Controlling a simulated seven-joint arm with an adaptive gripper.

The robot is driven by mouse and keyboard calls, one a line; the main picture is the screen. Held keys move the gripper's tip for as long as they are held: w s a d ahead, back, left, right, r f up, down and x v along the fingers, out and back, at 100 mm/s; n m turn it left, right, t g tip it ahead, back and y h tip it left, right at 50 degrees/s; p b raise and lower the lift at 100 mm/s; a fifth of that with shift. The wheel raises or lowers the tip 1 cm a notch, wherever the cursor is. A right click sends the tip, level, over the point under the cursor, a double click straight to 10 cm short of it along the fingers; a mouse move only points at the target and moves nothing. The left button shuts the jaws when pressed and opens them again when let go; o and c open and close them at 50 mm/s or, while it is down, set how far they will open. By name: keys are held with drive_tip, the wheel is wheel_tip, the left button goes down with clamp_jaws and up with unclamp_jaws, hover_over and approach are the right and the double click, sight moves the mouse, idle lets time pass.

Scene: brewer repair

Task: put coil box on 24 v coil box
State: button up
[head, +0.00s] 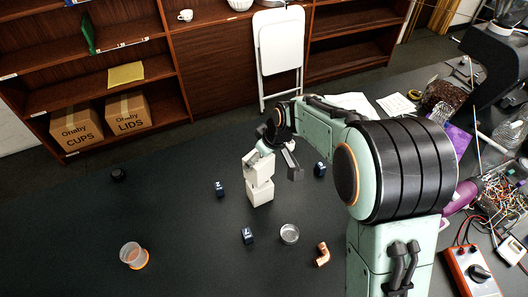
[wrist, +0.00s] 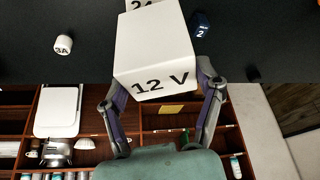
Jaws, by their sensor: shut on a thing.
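A white coil box marked 12 V (wrist: 155,45) is between the fingers of my gripper (wrist: 163,84) in the wrist view, and the gripper is shut on it. In the head view this box (head: 259,169) is upright under my gripper (head: 262,158). The other white box (head: 260,193) is directly below it on the dark table. In the wrist view that box shows only as a strip marked "24" (wrist: 143,4) at the top edge; the rest is hidden behind the held box. The two look stacked, slightly offset; I cannot tell whether they touch.
Small dark blue blocks stand nearby, to the left (head: 219,188), front (head: 247,235) and right (head: 320,169). A glass dish (head: 289,234), copper elbow (head: 322,255) and clear cup (head: 132,254) lie in front. A white 3A cylinder (wrist: 63,44) shows in the wrist view. The left tabletop is mostly clear.

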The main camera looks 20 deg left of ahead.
drive_tip(key=shift+f, duration=1.45)
drive_tip(key=shift+f, duration=0.1)
drive_tip(key=o, duration=1.2)
drive_tip(key=shift+o, duration=0.2)
drive_tip(key=shift+d+r, duration=0.15)
drive_tip(key=shift+r, duration=0.3)
drive_tip(key=v, duration=1)
drive_tip(key=s+d+r+m+h, duration=0.1)
drive_tip(key=s+d+r+m, duration=0.1)
drive_tip(key=s+d, duration=0.3)
drive_tip(key=s+d+r+m+h, duration=0.1)
drive_tip(key=s+d+r+m, duration=0.15)
drive_tip(key=d, duration=0.35)
drive_tip(key=s+d+f+m+g, duration=0.1)
drive_tip(key=s+d+m, duration=0.3)
drive_tip(key=s, duration=0.3)
drive_tip(key=s+d+f+m+g+h, duration=0.1)
drive_tip(key=s+d+f+m, duration=0.1)
drive_tip(key=s+d+m, duration=0.2)
drive_tip(key=s+d, duration=0.2)
drive_tip(key=s, duration=0.2)
drive_tip(key=shift+s, duration=0.3)
